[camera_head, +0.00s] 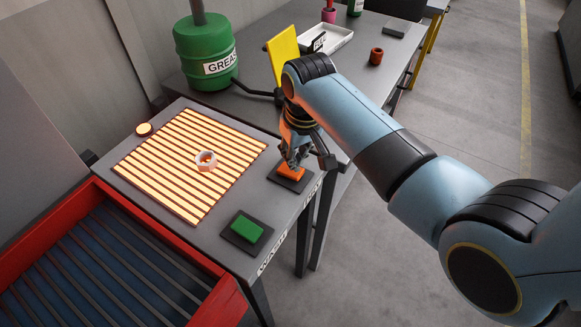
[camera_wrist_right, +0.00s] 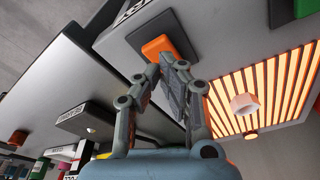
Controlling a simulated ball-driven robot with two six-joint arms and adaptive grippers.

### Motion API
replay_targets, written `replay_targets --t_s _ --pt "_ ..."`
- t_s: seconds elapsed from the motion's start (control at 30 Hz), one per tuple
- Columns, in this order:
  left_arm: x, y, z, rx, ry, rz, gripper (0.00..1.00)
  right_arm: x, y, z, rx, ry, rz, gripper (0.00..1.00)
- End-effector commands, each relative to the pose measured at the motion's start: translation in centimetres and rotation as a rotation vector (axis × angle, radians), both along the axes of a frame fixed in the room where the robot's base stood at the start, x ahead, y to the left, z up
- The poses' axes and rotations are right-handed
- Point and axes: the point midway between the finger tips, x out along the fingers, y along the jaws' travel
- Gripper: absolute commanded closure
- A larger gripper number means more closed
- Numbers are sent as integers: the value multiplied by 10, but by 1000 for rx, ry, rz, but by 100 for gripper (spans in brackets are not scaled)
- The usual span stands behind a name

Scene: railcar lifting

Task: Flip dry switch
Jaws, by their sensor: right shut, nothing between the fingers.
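The dry switch is an orange rocker (camera_head: 291,171) on a dark plate at the right edge of the grey table, beside a partly hidden label. It also shows in the wrist view (camera_wrist_right: 158,46). My right gripper (camera_head: 293,160) is shut and empty, pointing down at the orange rocker. In the wrist view its fingertips (camera_wrist_right: 166,62) are at the rocker's near edge; I cannot tell whether they touch. Which way the rocker is tipped is not clear. My left gripper is not in view.
A green switch (camera_head: 247,228) sits near the WASH label (camera_head: 271,254). A glowing slatted panel (camera_head: 166,180) carries a pale ring-shaped part (camera_head: 206,160). A red-framed rack (camera_head: 222,305) is at lower left. A green grease drum (camera_head: 205,52) stands behind, beside a yellow panel (camera_head: 283,55).

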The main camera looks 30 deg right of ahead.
Motion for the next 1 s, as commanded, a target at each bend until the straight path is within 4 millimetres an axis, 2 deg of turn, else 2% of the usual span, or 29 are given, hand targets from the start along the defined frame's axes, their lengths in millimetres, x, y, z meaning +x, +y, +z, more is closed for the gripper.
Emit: replay_targets --t_s 1.0 --pt "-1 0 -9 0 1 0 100 0 0 -16 0 0 0 100"
